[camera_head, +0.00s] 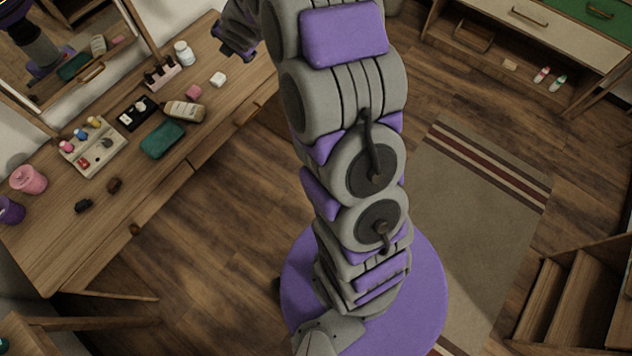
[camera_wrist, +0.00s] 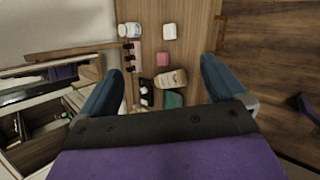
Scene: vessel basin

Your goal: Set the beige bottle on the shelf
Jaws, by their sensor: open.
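The beige bottle (camera_head: 184,111) lies on its side on the wooden table, just behind a teal pouch. In the wrist view the beige bottle (camera_wrist: 170,79) shows ahead of my gripper, between the lines of its two fingers. My gripper (camera_wrist: 162,68) is open and empty, with its fingers wide apart. In the head view my gripper (camera_head: 238,48) hangs above the table's back right part, apart from the bottle. A low cabinet with an open shelf (camera_head: 490,58) stands at the far right; a small wooden shelf unit (camera_head: 575,300) is at the lower right.
Around the bottle are the teal pouch (camera_head: 162,139), a black palette (camera_head: 138,113), a pink block (camera_head: 193,91), a white block (camera_head: 218,79) and a white jar (camera_head: 184,53). A mirror (camera_head: 75,50) stands behind. Two small bottles (camera_head: 549,79) occupy the cabinet shelf. The rug (camera_head: 480,210) is clear.

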